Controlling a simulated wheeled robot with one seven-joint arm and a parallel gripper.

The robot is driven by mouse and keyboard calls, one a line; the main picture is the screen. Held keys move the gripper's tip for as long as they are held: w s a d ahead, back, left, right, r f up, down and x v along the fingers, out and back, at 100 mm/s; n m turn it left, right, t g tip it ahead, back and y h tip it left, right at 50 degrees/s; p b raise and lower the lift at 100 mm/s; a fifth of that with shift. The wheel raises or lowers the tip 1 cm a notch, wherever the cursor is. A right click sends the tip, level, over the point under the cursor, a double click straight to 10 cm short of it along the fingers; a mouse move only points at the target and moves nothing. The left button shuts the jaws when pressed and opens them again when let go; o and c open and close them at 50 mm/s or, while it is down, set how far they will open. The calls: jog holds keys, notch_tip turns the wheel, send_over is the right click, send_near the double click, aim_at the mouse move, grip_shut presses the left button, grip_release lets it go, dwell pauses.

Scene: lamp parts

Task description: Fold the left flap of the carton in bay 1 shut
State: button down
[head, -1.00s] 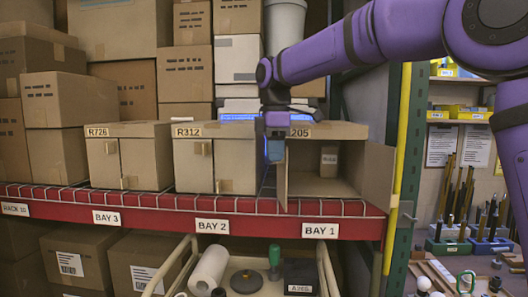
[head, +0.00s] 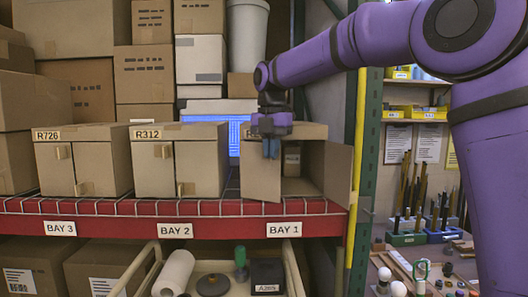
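The carton in bay 1 (head: 312,131) stands open at the front on the red-edged shelf. Its left flap (head: 260,182) shows its broad face across the left part of the opening, nearly in line with the front. Its right flap (head: 338,176) stands swung outward to the right. A small box (head: 292,160) shows inside. My gripper (head: 270,150) points down at the upper right part of the left flap, over the carton's front. It hides part of the carton's label. Whether it touches the flap, and whether its fingers are apart, I cannot tell.
Cartons R312 (head: 180,150) and R726 (head: 84,155) stand shut to the left. A cart (head: 293,262) with a white roll (head: 173,273) and a dark box (head: 267,275) stands below. A green-and-yellow rack post (head: 362,170) rises right of the right flap.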

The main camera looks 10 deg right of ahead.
jog(key=shift+w+d+n, duration=0.2)
jog(key=shift+d+n, duration=0.05)
jog(key=shift+n, duration=0.15)
jog(key=shift+w+d, duration=0.5)
jog(key=c, duration=1.3)
grip_release()
jog(key=shift+d, duration=0.1)
jog(key=shift+r, duration=0.1)
notch_tip(320, 180, up, 11)
